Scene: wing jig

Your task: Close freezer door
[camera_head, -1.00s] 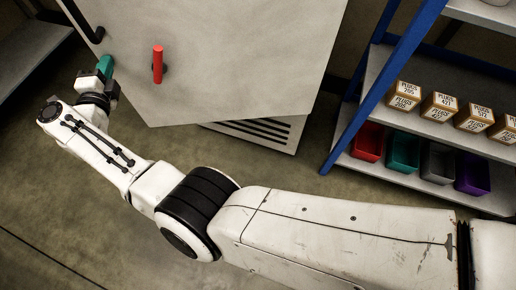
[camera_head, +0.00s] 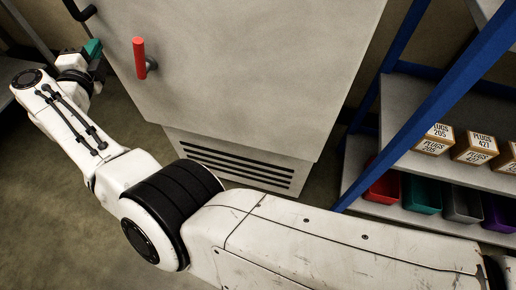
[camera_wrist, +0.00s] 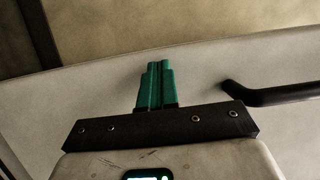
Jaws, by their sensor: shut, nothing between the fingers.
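The freezer door (camera_head: 240,70) is a large pale grey panel with a red handle (camera_head: 139,58) on its face. Its lower edge sits above the vented freezer base (camera_head: 235,166) and looks nearly lined up with it. I cannot tell whether a gap remains at the door's edge. A black bar handle (camera_head: 78,10) shows at the upper left and also in the wrist view (camera_wrist: 280,95). My gripper (camera_head: 94,48) is at the door's left edge. Its teal fingers (camera_wrist: 155,85) are shut, empty, and point at a pale panel surface; contact is unclear.
A blue-framed shelf (camera_head: 420,100) stands at the right. It holds boxes labelled plugs (camera_head: 435,139) and coloured bins, such as a red one (camera_head: 382,184). A grey surface (camera_head: 20,70) is at the far left. Open floor (camera_head: 60,220) lies at the lower left.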

